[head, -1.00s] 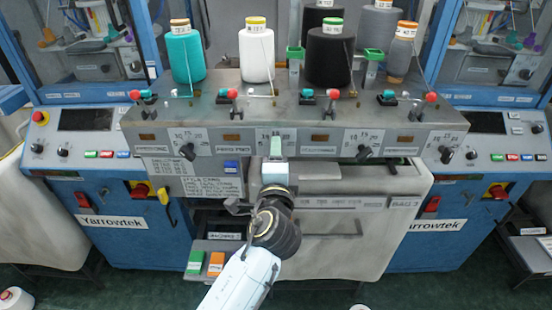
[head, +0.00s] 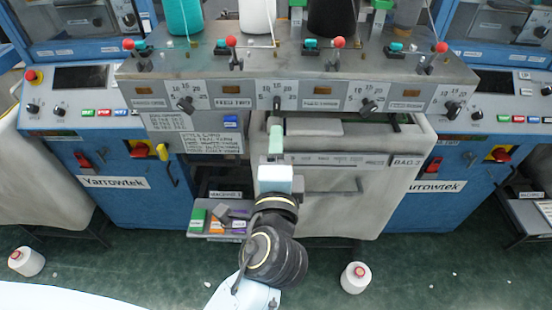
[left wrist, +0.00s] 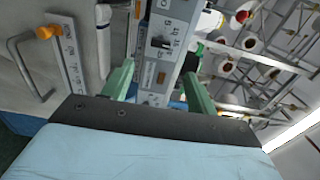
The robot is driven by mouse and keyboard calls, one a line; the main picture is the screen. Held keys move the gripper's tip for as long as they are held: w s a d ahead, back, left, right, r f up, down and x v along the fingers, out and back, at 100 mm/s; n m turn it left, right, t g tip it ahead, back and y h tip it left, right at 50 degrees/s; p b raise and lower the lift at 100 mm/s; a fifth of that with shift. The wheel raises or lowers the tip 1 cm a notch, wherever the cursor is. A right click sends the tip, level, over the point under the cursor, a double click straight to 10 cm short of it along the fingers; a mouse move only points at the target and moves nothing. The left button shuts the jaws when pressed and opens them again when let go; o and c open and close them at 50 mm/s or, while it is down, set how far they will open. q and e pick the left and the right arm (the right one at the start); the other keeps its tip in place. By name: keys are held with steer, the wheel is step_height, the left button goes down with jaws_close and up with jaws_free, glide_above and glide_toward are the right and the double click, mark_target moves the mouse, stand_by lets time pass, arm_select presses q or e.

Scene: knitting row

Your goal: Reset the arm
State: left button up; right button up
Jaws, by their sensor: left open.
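My left arm rises from the bottom middle of the head view. Its gripper (head: 276,138) points up the picture, in front of the grey machine panel and the off-white bag (head: 410,150). In the left wrist view the two green fingers (left wrist: 160,88) stand wide apart with nothing held between them. The panel with its dials (left wrist: 160,60) shows behind the gap. Whether the fingertips touch the panel, I cannot tell. My right gripper is not in view.
A row of red-tipped levers and dials runs along the panel (head: 210,95). Blue cabinets (head: 110,185) flank the bag. A small tray (head: 205,234) with coloured blocks is left of my arm. Cones lie on the floor at left (head: 27,261) and right (head: 355,278).

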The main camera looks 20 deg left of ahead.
arm_select(q)
steer(key=shift+s+d, duration=0.15)
steer(key=shift+s, duration=0.45)
steer(key=d+f+g+h, duration=0.2)
steer(key=f, duration=0.9)
steer(key=d+f+g+h, duration=0.2)
steer(key=f, duration=0.9)
steer(key=s+a+f+n+g+h+b, duration=0.1)
steer(key=s+f+g, duration=0.15)
steer(key=f, duration=0.65)
steer(key=s+a+f+g, duration=0.15)
steer(key=s+f, duration=0.25)
steer(key=f, duration=0.5)
steer(key=s+a+f+n+g, duration=0.2)
steer(key=s+a+f, duration=0.1)
steer(key=s+f, duration=0.35)
steer(key=s+a+f+n+g, duration=0.3)
steer(key=s+f, duration=0.3)
steer(key=f, duration=0.1)
steer(key=s+a+f+n+g, duration=0.1)
steer(key=s+a+f+n, duration=0.1)
steer(key=s, duration=0.3)
steer(key=s+a+f+n+g+b, duration=0.1)
steer(key=s+a+f+n, duration=0.1)
steer(key=s, duration=0.4)
steer(key=s+a+f+n+g, duration=0.1)
steer(key=s+a+f+n, duration=0.1)
steer(key=s+a+f, duration=0.2)
steer(key=shift+s+a, duration=0.5)
steer(key=shift+s, duration=0.65)
